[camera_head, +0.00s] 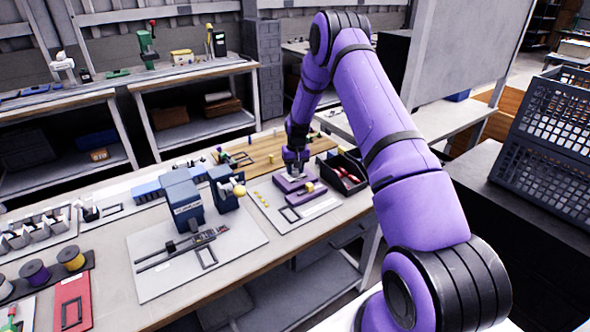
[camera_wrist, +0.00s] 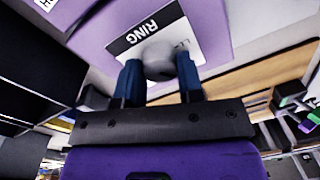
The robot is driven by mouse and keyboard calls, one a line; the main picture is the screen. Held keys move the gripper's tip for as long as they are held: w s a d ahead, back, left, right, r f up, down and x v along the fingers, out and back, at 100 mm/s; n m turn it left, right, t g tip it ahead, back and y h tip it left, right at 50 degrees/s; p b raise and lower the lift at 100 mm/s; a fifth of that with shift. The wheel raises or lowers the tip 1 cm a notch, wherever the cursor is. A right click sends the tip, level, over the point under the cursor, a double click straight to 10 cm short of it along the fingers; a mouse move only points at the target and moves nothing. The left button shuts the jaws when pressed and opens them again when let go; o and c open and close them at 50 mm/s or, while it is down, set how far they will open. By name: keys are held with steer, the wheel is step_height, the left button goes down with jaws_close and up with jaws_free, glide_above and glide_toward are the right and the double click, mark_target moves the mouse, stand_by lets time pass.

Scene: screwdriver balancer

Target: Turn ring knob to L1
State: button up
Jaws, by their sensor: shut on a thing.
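The grey ring knob (camera_wrist: 158,58) sits on a purple panel (camera_wrist: 215,25) beside a white label (camera_wrist: 128,40) that reads "RING", upside down in the wrist view. A second marking starting with "L" is partly covered by the knob. My gripper (camera_wrist: 160,75) has its two blue fingers on either side of the knob and is shut on it. In the head view my gripper (camera_head: 296,161) points down at the purple fixture (camera_head: 283,186) on a grey mat; the knob is too small to make out there. The knob's pointer direction cannot be told.
A black bin with red-handled items (camera_head: 345,180) stands close to the right of the fixture. A blue-grey machine (camera_head: 184,205) stands to the left. A small yellow piece (camera_head: 309,187) sits by the fixture. A wooden board (camera_head: 262,153) lies behind.

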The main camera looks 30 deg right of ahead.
steer(key=n, duration=0.5)
steer(key=shift+n, duration=0.3)
steer(key=n, duration=0.5)
steer(key=shift+a+g, duration=0.1)
steer(key=shift+g, duration=0.2)
steer(key=shift+n, duration=0.3)
steer(key=o, duration=0.9)
steer(key=r, duration=1)
steer(key=shift+w+d+r, duration=0.2)
steer(key=shift+r, duration=0.2)
